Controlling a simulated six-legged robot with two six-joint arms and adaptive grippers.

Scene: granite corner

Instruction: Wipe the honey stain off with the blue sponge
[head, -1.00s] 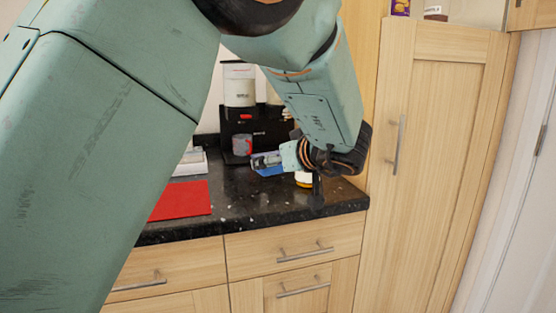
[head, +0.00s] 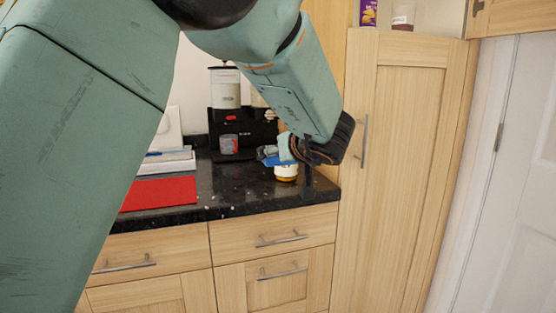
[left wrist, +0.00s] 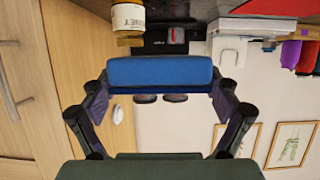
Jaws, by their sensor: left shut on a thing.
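My left gripper (head: 277,152) is shut on the blue sponge (left wrist: 160,72). In the left wrist view the sponge spans the space between the two fingers. In the head view a small blue part of the sponge (head: 278,161) shows above the counter, close to the honey jar (head: 286,173). The jar also shows in the left wrist view (left wrist: 128,17), beside the sponge. I cannot make out the honey stain on the dark speckled counter (head: 228,193). My arm covers part of the scene. My right gripper is not in view.
A black coffee machine (head: 262,132) with a grey and red mug (head: 228,144) stands at the back. A red mat (head: 160,193) and a white stack (head: 167,162) lie to the left. A tall wooden cabinet (head: 405,190) stands right of the counter. The counter front is clear.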

